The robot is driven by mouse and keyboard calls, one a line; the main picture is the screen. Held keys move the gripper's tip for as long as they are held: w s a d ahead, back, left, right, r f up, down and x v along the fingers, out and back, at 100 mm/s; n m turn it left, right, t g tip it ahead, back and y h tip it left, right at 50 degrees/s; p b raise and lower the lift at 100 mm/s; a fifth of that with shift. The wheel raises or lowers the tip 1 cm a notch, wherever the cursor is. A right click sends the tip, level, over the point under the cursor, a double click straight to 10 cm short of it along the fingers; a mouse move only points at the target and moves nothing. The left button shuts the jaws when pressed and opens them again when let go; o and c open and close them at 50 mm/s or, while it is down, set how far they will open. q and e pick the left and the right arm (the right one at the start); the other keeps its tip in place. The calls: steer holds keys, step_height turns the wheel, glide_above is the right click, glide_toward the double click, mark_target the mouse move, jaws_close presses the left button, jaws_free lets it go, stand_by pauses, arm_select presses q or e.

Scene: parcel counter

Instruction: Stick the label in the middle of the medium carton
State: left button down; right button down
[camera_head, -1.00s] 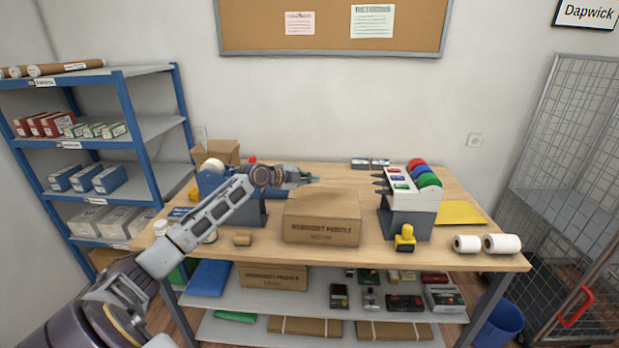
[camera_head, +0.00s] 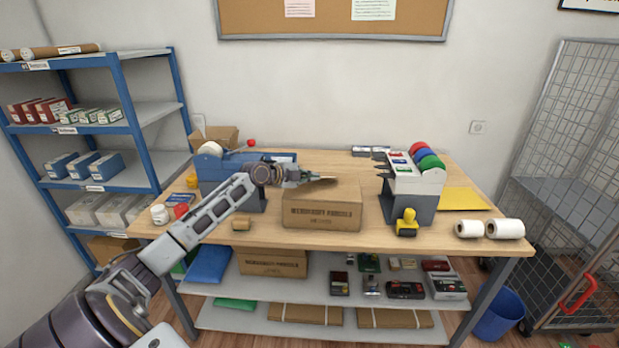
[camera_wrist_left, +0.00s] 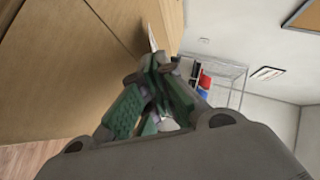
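The medium carton (camera_head: 322,216), a closed brown box with dark print on its front, stands at the middle of the table. My left gripper (camera_head: 322,179) is over the back part of its top in the head view. In the left wrist view, the green-padded fingers (camera_wrist_left: 158,75) are together on a thin pale strip, seemingly the label (camera_wrist_left: 152,38) seen nearly edge-on. The carton's tan top (camera_wrist_left: 85,60) fills the left of that view, close to the strip; I cannot tell if they touch. My right gripper is out of view.
A grey label dispenser with coloured rolls (camera_head: 416,180) and a yellow-handled stamp (camera_head: 406,222) stand right of the carton. A blue-grey tape dispenser (camera_head: 225,180) and a small brown block (camera_head: 241,223) are on its left. White rolls (camera_head: 505,229) lie at the right edge.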

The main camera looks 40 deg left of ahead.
arm_select(q)
steer(key=shift+f, duration=0.35)
steer(key=shift+b, duration=0.3)
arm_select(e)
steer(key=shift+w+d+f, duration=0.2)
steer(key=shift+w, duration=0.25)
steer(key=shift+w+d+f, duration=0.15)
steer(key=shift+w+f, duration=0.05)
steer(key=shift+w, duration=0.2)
arm_select(q)
steer(key=c, duration=1.6)
jaws_free()
steer(key=shift+c, duration=0.2)
steer(key=shift+o, duration=0.4)
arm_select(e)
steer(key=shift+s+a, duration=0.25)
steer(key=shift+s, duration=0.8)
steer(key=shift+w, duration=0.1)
